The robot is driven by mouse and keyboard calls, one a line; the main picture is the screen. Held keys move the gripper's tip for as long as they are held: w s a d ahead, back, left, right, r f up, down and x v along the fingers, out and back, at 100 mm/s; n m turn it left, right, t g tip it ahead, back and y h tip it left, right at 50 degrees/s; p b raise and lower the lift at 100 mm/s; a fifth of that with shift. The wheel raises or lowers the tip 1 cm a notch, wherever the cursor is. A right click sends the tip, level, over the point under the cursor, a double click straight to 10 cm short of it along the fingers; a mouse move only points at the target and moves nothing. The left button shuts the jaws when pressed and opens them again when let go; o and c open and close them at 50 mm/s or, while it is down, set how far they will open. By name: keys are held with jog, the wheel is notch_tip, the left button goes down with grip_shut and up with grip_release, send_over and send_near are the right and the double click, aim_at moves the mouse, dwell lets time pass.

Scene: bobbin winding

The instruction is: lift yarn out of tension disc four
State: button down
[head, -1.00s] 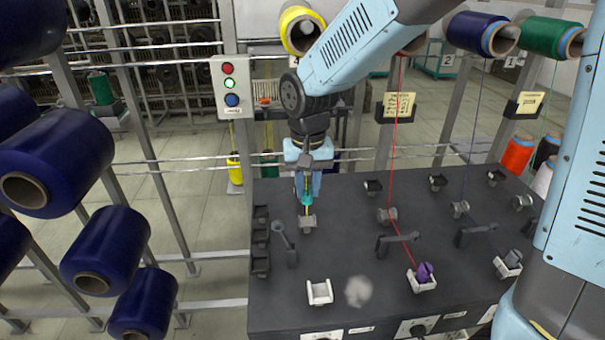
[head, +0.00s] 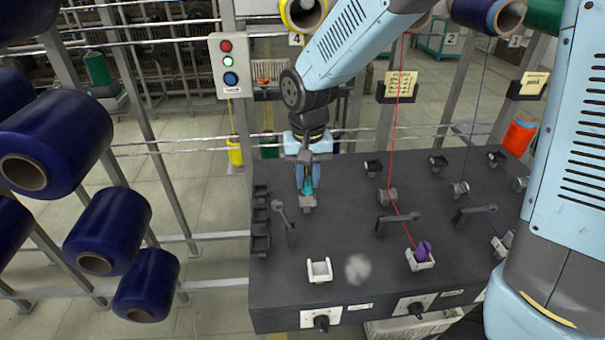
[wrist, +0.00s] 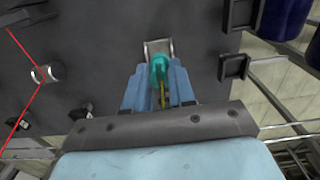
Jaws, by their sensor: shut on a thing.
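My gripper (head: 307,186) points down over the dark bench at its far left part. It is shut on a small teal piece (wrist: 160,70), which also shows between the fingers in the head view. A yellow strand or part (wrist: 164,98) shows between the fingers behind the teal piece. A grey metal tension disc (head: 307,202) sits right below the fingertips; its top edge also shows in the wrist view (wrist: 158,46). I cannot tell whether the teal piece touches the disc, and the yarn inside it is hidden.
A grey lever arm (head: 283,222) and black brackets (head: 261,220) stand left of the disc. A white cradle (head: 320,269) is in front. A red yarn (head: 397,130) runs to a purple bobbin (head: 424,248) at right. Navy spools (head: 108,230) hang at left.

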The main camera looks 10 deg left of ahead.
jog(key=shift+f, duration=1.25)
jog(key=shift+r, duration=1.5)
jog(key=shift+r, duration=0.2)
jog(key=shift+r, duration=1.3)
jog(key=shift+a, duration=0.1)
